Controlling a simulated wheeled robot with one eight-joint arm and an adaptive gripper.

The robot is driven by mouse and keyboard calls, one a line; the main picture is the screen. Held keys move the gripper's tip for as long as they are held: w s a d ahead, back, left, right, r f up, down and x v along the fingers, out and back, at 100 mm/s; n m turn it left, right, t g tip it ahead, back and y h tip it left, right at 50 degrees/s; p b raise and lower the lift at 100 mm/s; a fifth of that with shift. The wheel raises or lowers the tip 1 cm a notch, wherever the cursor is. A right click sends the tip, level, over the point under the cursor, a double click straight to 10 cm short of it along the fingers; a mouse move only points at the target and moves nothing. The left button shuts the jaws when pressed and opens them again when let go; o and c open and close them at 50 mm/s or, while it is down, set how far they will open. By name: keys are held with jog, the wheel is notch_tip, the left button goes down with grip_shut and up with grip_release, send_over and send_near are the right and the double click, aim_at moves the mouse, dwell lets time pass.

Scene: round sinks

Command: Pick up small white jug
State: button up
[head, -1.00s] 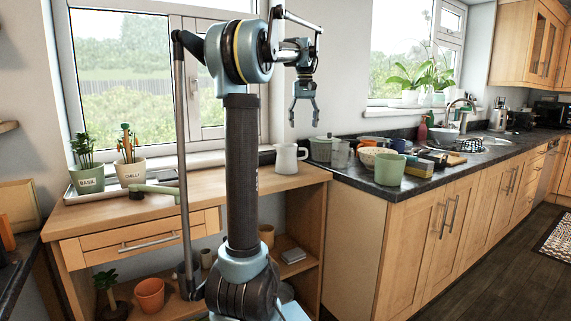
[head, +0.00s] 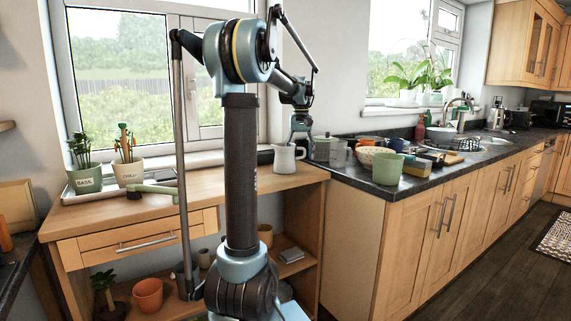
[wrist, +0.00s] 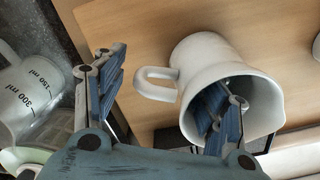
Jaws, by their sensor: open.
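The small white jug (head: 284,158) stands upright near the right end of the wooden worktop. In the wrist view the jug (wrist: 203,55) shows its open mouth, with its handle (wrist: 143,84) pointing left. My gripper (wrist: 163,76) is open, with one finger left of the handle and the other over the jug's mouth, seemingly reaching inside it. The handle lies between the fingers in this view; no contact is visible. In the head view my gripper (head: 301,128) is just right of and above the jug, its fingertips partly hidden.
A clear measuring jug (wrist: 28,92) stands close on the dark counter left of the fingers. In the head view a green mug (head: 387,169) and other cookware crowd that counter. Potted herbs (head: 128,170) stand on a tray at the left; the worktop's middle is mostly clear.

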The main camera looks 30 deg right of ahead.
jog(key=shift+f, duration=1.85)
jog(key=shift+c, duration=0.5)
jog(key=c, duration=1.4)
jog(key=shift+o, duration=0.2)
